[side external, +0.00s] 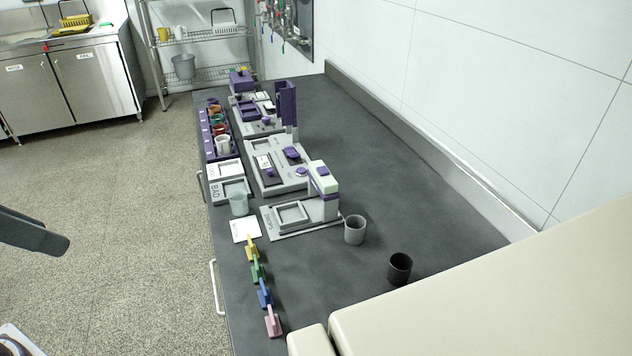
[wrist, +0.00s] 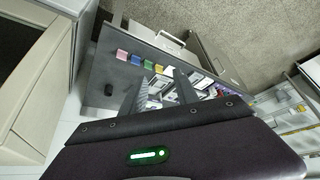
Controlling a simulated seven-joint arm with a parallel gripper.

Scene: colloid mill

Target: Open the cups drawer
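The dark counter (side external: 345,165) has two pale bar handles on its left front side, a nearer handle (side external: 216,287) and a farther handle (side external: 200,186). No drawer visibly sticks out there, and I cannot read which one is the cups drawer. In the wrist view a pale front (wrist: 163,42) shows past the counter's edge. My gripper (wrist: 162,88) has its two dark fingers apart with nothing held between them. In the side view a dark part of my gripper (side external: 38,235) enters at the left, over the floor and apart from the counter front.
Machines (side external: 280,165), a purple cup rack (side external: 207,143), a translucent cup (side external: 238,204), a grey cup (side external: 355,230), a black cup (side external: 400,268) and several coloured tags (side external: 264,292) stand on the counter. The speckled floor (side external: 110,225) left of the counter is clear.

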